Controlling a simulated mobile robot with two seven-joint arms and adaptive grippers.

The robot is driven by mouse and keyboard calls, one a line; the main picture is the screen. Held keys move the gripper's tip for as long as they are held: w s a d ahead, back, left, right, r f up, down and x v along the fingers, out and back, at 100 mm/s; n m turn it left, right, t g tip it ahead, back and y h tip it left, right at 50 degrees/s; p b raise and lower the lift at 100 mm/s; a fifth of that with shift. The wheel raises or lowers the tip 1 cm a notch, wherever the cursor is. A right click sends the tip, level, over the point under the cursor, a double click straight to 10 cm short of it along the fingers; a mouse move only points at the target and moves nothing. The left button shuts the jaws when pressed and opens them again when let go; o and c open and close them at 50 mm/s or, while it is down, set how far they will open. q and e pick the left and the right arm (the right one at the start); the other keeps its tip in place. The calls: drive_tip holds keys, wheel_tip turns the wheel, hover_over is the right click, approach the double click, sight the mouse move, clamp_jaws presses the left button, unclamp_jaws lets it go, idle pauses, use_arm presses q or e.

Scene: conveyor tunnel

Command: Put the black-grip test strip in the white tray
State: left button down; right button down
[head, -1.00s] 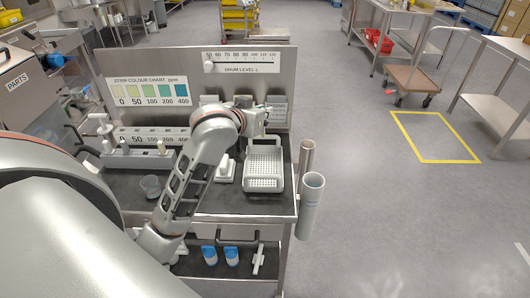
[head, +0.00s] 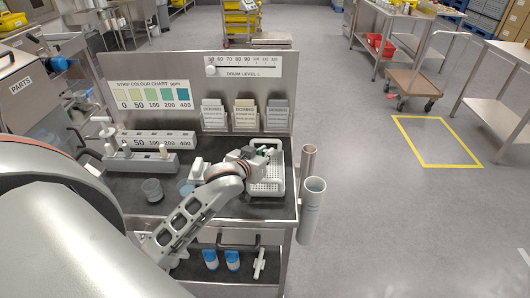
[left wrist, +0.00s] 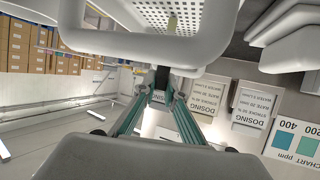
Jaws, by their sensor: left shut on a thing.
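My left gripper (head: 264,152) is over the back part of the white tray (head: 267,188) in the head view. In the left wrist view, its teal fingers (left wrist: 160,98) are shut on a small dark piece, the black grip of the test strip (left wrist: 161,78). The tray's white rim and perforated floor (left wrist: 170,14) fill the top of that view, just past the fingertips. I cannot tell whether the strip touches the tray. My right gripper is not in view.
A grey rack (head: 140,162) with upright pieces stands at the left of the bench, with a grey cup (head: 152,189) in front. Dosing cards (head: 245,113) stand behind the tray. Grey tubes (head: 312,205) hang at the right edge.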

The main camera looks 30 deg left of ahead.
use_arm(q)
drive_tip(key=shift+f, duration=0.1)
drive_tip(key=c, duration=2.1)
unclamp_jaws()
drive_tip(key=shift+s+d+r, duration=0.1)
drive_tip(key=shift+s+r, duration=0.05)
drive_tip(key=shift+r, duration=0.05)
drive_tip(key=v, duration=1.1)
drive_tip(key=shift+s+r, duration=0.2)
drive_tip(key=shift+s, duration=0.1)
